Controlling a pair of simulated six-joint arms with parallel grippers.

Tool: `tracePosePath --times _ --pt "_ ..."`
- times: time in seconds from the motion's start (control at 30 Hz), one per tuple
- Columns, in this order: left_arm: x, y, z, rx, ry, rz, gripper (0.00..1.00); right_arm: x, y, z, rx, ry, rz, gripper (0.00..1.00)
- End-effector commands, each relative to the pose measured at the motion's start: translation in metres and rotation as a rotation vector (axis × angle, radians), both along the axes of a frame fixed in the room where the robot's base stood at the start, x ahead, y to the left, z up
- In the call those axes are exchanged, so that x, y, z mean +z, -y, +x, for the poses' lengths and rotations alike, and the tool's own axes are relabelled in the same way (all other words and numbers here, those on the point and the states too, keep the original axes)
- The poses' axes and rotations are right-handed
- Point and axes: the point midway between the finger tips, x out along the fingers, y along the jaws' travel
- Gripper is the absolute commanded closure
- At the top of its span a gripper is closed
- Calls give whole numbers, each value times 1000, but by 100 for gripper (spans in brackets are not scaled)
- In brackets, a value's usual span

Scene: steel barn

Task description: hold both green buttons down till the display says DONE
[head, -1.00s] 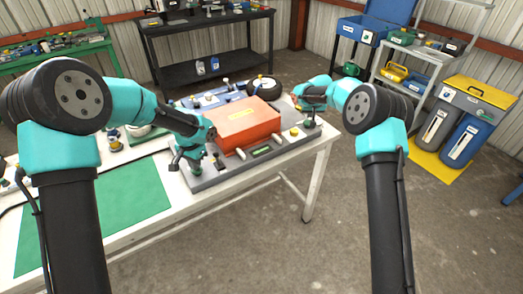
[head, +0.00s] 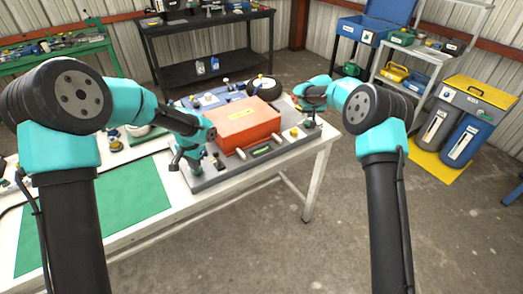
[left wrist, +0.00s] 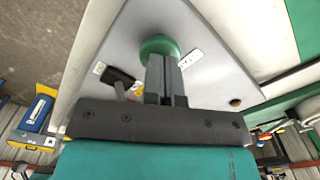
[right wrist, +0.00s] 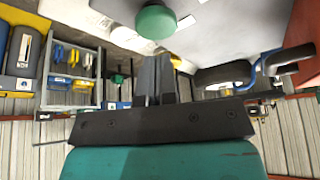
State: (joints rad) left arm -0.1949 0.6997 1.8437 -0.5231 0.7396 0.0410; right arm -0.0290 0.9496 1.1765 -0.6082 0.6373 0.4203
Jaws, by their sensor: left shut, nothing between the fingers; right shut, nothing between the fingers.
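A grey panel (head: 222,178) with an orange box (head: 246,124) stands on the white table. Its small greenish display (head: 262,151) faces front; its text is too small to read. One green button (left wrist: 158,46) shows in the left wrist view, right at the tips of my shut left gripper (left wrist: 162,60); I cannot tell whether it is pressed. The other green button (right wrist: 155,22) shows in the right wrist view, just beyond the tips of my shut right gripper (right wrist: 156,58), with a small gap in the picture. Both grippers are empty.
A small black-handled lever (left wrist: 118,78) stands beside the left button. A black wheel (right wrist: 222,74) lies behind the panel, near the right gripper. A green mat (head: 105,215) covers the table's left part. Yellow knobs stand on the panel.

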Motion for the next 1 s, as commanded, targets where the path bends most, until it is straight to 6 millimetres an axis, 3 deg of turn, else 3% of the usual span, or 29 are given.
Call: tracePosePath --times 1.0 --pt "0 0 0 0 0 0 100 -11 0 0 0 0 0 100"
